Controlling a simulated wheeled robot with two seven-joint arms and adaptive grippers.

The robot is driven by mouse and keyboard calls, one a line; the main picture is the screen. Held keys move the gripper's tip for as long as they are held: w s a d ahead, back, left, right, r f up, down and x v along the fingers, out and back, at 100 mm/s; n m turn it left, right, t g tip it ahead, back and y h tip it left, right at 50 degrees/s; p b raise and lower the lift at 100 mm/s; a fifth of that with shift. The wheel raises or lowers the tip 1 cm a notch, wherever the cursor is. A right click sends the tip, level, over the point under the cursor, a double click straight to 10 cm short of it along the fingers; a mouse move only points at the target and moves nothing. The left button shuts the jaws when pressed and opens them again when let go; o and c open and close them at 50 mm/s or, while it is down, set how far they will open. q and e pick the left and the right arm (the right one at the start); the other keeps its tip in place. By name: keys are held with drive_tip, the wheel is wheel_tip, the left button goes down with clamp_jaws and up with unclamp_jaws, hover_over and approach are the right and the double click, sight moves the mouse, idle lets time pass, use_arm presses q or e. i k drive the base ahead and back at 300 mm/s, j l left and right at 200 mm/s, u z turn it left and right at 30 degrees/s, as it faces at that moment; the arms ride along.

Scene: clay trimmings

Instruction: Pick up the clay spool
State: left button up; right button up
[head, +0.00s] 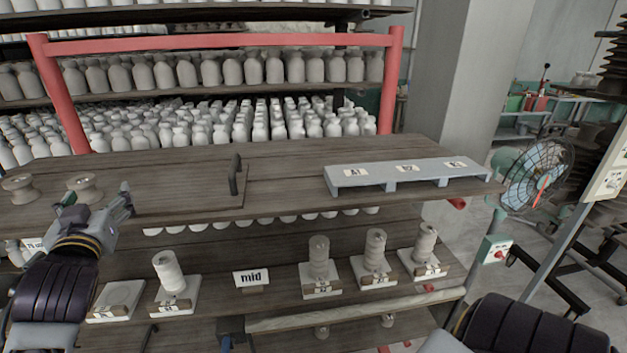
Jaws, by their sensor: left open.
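Two spool-shaped clay pieces lie at the left of the upper wooden table. One clay spool (84,186) is just behind my left gripper (101,207), and the other spool (18,187) is at the far left edge. My left gripper is open and empty, in front of the nearer spool and partly over the table's front edge. I cannot tell how far apart they are. My right arm enters at the bottom right, with its gripper out of view. On the lower shelf, ribbed clay pieces (168,271) stand upright on white bases.
A grey raised rack (405,175) with labelled places stands at the table's right. A dark handle (234,174) rises mid-table. A "mid" sign (251,279) is on the lower shelf. Red rails and shelves of bottles stand behind; a fan (537,176) is at right.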

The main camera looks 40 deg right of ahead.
sight(386, 320)
drive_tip(key=k+j+z, duration=0.1)
drive_tip(key=z, duration=0.3)
drive_tip(key=k+j+z, duration=0.1)
drive_tip(key=z, duration=0.3)
drive_tip(key=j+z, duration=0.2)
drive_tip(key=z, duration=0.5)
drive_tip(key=j+z, duration=0.1)
drive_tip(key=z, duration=0.2)
drive_tip(key=i+z, duration=0.3)
drive_tip(key=k+j, duration=0.1)
drive_tip(key=k, duration=0.25)
